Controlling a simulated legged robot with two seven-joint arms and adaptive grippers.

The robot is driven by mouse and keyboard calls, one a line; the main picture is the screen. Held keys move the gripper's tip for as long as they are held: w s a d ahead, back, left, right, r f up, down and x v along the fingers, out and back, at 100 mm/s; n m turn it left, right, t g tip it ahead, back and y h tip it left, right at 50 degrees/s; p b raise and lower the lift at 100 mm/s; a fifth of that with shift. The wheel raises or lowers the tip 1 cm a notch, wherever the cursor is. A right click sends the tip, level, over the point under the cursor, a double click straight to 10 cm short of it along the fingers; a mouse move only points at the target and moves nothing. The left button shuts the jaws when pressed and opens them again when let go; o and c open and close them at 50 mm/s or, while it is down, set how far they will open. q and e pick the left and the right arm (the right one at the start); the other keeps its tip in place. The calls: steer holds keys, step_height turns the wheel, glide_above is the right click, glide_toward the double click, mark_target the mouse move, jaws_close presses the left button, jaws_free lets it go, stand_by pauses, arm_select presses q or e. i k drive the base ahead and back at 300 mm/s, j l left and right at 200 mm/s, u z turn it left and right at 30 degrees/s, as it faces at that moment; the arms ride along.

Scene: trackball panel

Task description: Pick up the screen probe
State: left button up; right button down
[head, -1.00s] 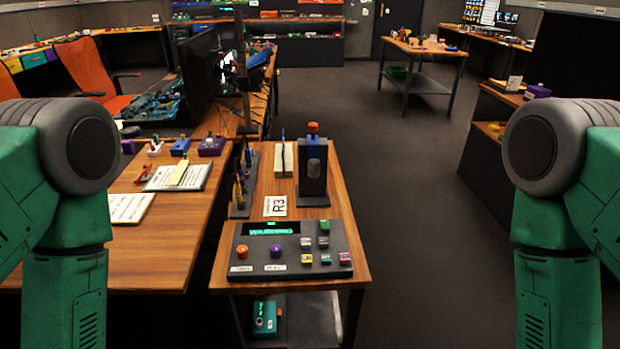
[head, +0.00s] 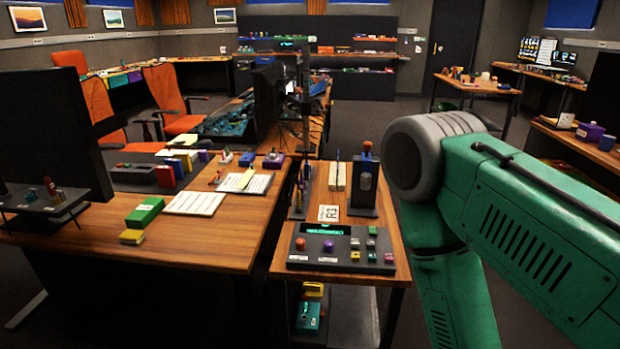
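A dark upright stand (head: 363,200) on the small wooden table holds a grey piece, and an orange-red knob with a blue collar (head: 367,148) sits at its top. I cannot tell for sure whether this is the screen probe. A dark rack with small upright tools (head: 301,187) stands to its left, too small to make out. My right arm's green links cover the right of the head view, but its gripper is outside the picture. My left arm and gripper are not in view.
A trackball panel (head: 318,258) with a green display lies at the table's front. An R3 card (head: 328,213) lies behind it. The long desk (head: 190,243) at left holds papers, a green block (head: 145,211) and a monitor (head: 55,137). Open floor lies beyond the small table.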

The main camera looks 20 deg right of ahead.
mark_target(366, 177)
steer(key=i+l+u, duration=0.15)
steer(key=l, duration=0.45)
steer(key=i+l+u, duration=0.15)
steer(key=l, duration=0.45)
steer(key=i+l+u, duration=0.1)
steer(key=l, duration=0.55)
steer(key=l+u, duration=0.15)
steer(key=l, duration=0.45)
steer(key=i, duration=0.05)
